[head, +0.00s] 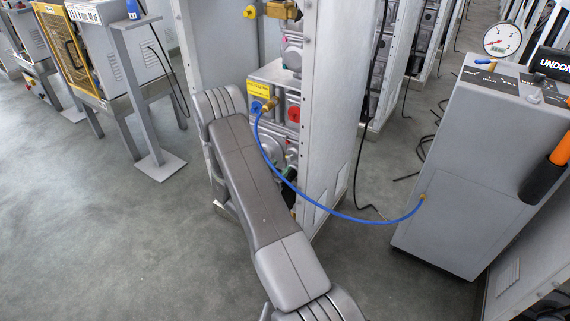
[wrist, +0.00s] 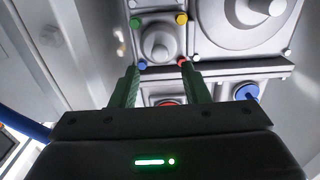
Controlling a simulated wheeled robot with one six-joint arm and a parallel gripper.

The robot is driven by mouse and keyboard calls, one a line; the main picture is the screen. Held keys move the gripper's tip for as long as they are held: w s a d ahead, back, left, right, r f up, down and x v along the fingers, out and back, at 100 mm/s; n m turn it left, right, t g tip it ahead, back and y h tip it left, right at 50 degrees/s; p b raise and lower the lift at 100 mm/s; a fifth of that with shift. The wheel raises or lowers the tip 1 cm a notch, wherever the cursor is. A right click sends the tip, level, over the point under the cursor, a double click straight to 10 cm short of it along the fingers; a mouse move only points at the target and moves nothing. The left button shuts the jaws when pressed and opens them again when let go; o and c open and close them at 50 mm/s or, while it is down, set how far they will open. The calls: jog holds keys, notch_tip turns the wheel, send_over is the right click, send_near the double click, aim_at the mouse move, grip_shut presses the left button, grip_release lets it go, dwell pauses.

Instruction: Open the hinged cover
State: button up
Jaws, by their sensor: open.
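My gripper (wrist: 163,75) is open, its two dark green fingers reaching towards grey machinery inside the dispenser frame. Between and beyond the fingers is a grey square housing (wrist: 160,40) with a round boss and coloured corner caps. A grey ledge (wrist: 230,70) crosses just beyond the fingertips. A red round part (wrist: 170,102) shows below it, between the fingers. I see no object held. In the head view my arm hides most of my gripper; a bit of green (head: 288,172) shows beside the lower machinery. I cannot tell which part is the hinged cover.
A blue hose (head: 345,215) hangs from the dispenser frame (head: 325,110) to a grey console (head: 470,170) at the right. A yellow-framed cabinet (head: 88,75) and a post stand at the left. Floor (head: 90,240) is clear at the lower left.

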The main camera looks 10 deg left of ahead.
aim_at(288, 159)
jog(key=shift+x, duration=2.25)
jog(key=shift+c, duration=0.2)
grip_shut()
